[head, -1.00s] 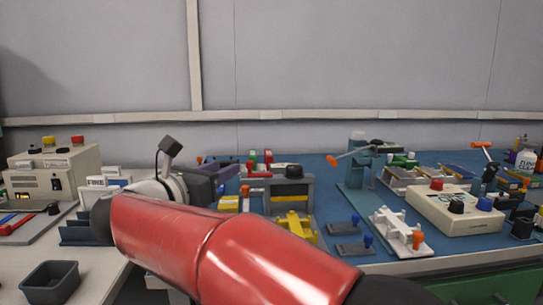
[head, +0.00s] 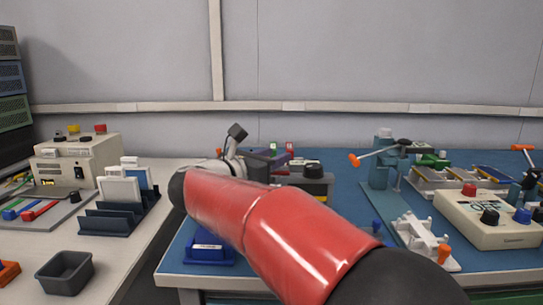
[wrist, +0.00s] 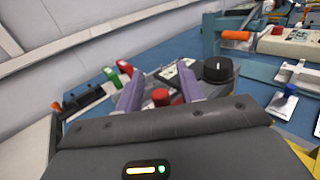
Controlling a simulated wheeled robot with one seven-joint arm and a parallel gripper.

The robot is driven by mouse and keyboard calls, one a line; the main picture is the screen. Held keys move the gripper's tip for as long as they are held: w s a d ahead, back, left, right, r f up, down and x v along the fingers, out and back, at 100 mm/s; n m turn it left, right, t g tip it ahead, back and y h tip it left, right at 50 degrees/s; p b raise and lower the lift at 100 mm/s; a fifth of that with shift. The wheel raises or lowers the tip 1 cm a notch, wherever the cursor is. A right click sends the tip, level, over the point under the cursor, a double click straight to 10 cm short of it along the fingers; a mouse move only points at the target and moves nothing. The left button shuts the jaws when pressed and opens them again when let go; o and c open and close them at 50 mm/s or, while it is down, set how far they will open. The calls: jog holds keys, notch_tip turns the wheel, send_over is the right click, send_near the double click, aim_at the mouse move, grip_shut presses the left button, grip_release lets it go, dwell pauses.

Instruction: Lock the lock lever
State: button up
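My gripper (wrist: 160,88) shows in the wrist view with two purple fingers apart and nothing held between them. A red knob or handle end (wrist: 160,97) appears between the fingers; whether they touch it is unclear. A black round knob (wrist: 217,69) on a grey fixture is just to their right. I cannot tell for sure which part is the lock lever. In the head view, a press (head: 379,172) with an orange-tipped lever (head: 354,160) stands right of the arm. My red arm hides part of the bench in front of the gripper.
A control box (head: 488,217) and a white fixture with an orange knob (head: 443,254) are at right. A dark rack with pale plates (head: 120,190), an instrument box (head: 78,160) and a grey bin (head: 64,271) are at left. A gap separates the two benches.

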jog(key=shift+c, duration=0.4)
grip_shut()
